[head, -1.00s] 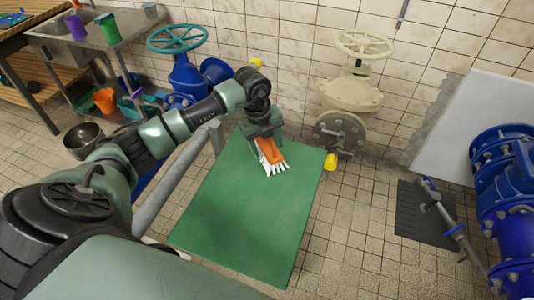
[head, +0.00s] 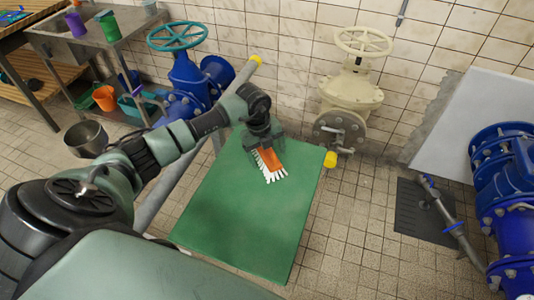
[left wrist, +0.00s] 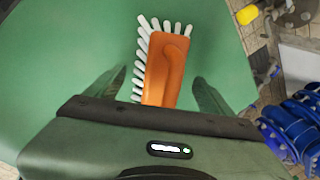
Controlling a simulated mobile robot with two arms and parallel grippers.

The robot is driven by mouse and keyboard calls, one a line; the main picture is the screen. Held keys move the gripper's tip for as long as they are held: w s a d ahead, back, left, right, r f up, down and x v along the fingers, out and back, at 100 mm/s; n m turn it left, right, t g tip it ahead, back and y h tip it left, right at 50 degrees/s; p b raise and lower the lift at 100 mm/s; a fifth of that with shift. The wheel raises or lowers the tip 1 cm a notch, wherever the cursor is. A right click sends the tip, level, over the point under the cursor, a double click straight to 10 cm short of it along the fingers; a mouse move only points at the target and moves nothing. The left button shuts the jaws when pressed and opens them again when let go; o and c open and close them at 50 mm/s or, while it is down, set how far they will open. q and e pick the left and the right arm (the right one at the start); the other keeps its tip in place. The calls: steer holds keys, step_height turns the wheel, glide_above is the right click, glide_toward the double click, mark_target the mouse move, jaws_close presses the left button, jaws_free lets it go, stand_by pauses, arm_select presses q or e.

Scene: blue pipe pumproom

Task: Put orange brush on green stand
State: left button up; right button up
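The orange brush (head: 268,160) with white bristles is at the far part of the green stand (head: 240,220), bristles toward the near side. It appears to lie on the stand's flat top. In the left wrist view the brush (left wrist: 166,68) shows between the two fingers, with gaps on both sides. My left gripper (head: 262,147) is open at the brush's handle end, and its fingers (left wrist: 160,78) do not touch the brush. The handle end is partly hidden by the gripper. My right gripper is in neither view.
A grey rail with a yellow end (head: 255,60) runs along the stand's left side. A cream valve (head: 352,92) and a yellow cap (head: 330,160) stand beyond its right edge. Blue pipes (head: 508,200) are at the right. Most of the stand's top is bare.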

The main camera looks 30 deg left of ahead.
mark_target(261, 160)
arm_select(q)
steer(key=shift+r, duration=0.1)
step_height(261, 160, up, 12)
steer(key=s+a+b, duration=0.1)
steer(key=b, duration=0.1)
steer(key=shift+s, duration=0.4)
